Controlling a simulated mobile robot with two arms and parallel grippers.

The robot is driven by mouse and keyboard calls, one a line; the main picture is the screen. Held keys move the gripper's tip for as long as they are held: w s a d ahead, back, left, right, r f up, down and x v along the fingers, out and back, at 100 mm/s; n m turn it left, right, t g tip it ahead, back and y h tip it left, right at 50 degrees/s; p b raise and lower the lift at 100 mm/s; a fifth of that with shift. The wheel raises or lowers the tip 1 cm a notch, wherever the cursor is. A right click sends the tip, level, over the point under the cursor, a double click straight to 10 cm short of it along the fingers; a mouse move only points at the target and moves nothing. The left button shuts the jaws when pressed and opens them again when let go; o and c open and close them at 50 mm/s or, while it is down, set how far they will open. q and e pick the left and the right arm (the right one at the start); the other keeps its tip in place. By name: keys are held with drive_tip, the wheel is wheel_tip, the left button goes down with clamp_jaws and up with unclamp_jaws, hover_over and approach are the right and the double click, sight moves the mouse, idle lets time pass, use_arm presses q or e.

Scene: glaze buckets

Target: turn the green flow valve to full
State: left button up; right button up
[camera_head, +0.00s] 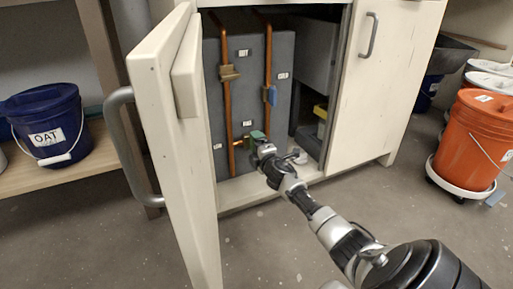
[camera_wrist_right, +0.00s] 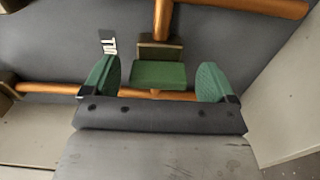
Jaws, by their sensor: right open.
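The green flow valve (camera_head: 257,136) is low on the grey panel inside the open cabinet. In the right wrist view its green handle (camera_wrist_right: 158,74) is a flat block on a brownish body at the copper pipes. My right gripper (camera_head: 266,150) reaches into the cabinet at this valve. In the wrist view it is open, with one green-padded finger on each side of the handle and gaps on both sides. In the head view the gripper partly hides the valve. My left gripper is not in view.
Above are a tan valve handle (camera_head: 229,73) and a blue valve handle (camera_head: 271,95) on vertical copper pipes. The open cabinet door (camera_head: 172,150) stands left of my arm. A blue bucket (camera_head: 47,125) is on the left shelf; an orange bucket (camera_head: 470,140) is at right.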

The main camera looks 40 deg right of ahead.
drive_tip(key=p+v, duration=0.5)
drive_tip(key=v, duration=0.5)
drive_tip(key=shift+s+a, duration=0.15)
drive_tip(key=shift+s, duration=0.25)
